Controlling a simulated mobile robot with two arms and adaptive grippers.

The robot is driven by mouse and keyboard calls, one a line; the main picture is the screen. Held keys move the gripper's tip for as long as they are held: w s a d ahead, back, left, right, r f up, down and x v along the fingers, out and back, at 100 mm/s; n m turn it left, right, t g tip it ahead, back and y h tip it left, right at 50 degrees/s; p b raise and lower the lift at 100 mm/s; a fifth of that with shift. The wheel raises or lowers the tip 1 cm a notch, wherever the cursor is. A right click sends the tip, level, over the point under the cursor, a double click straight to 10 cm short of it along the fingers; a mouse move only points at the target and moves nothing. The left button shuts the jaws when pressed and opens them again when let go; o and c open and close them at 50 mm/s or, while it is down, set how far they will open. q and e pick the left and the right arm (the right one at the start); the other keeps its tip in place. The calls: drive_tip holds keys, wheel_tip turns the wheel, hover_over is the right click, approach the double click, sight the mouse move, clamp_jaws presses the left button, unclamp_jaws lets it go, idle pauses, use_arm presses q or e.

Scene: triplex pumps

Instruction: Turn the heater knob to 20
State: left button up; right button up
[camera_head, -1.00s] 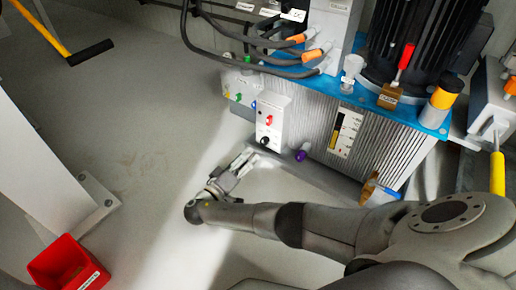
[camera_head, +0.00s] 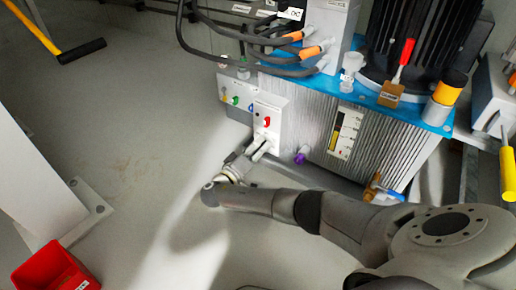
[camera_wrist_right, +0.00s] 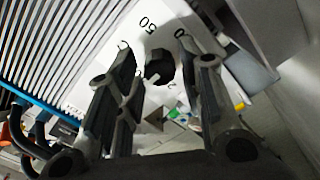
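The heater control box (camera_head: 268,118) is a white panel with a red switch (camera_head: 266,121) on the front of the pump unit. In the right wrist view, the black round heater knob (camera_wrist_right: 158,67) sits on the white panel, with the printed marks 50 and 0 near it. My right gripper (camera_head: 262,149) is at the lower part of the box and covers the knob in the head view. In the wrist view, the right gripper's (camera_wrist_right: 160,62) fingers stand apart on either side of the knob. Whether they touch it is unclear. My left gripper is not in view.
A blue-edged ribbed tank (camera_head: 375,145) carries the black motor (camera_head: 420,45). A purple knob (camera_head: 301,155) sticks out right of my gripper. Black cables (camera_head: 230,45) hang above the box. A red bin (camera_head: 55,270) stands on the open floor at lower left.

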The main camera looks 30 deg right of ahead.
drive_tip(key=c, duration=0.6)
drive_tip(key=n+p, duration=0.2)
drive_tip(key=n, duration=0.1)
drive_tip(key=shift+r+n+p, duration=0.1)
drive_tip(key=shift+n+p, duration=0.2)
drive_tip(key=n+p, duration=0.1)
drive_tip(key=n, duration=0.2)
drive_tip(key=shift+n, duration=0.3)
drive_tip(key=shift+n+p, duration=0.8)
drive_tip(key=shift+n, duration=1.4)
drive_tip(key=o, duration=1.1)
drive_tip(key=shift+c, duration=0.2)
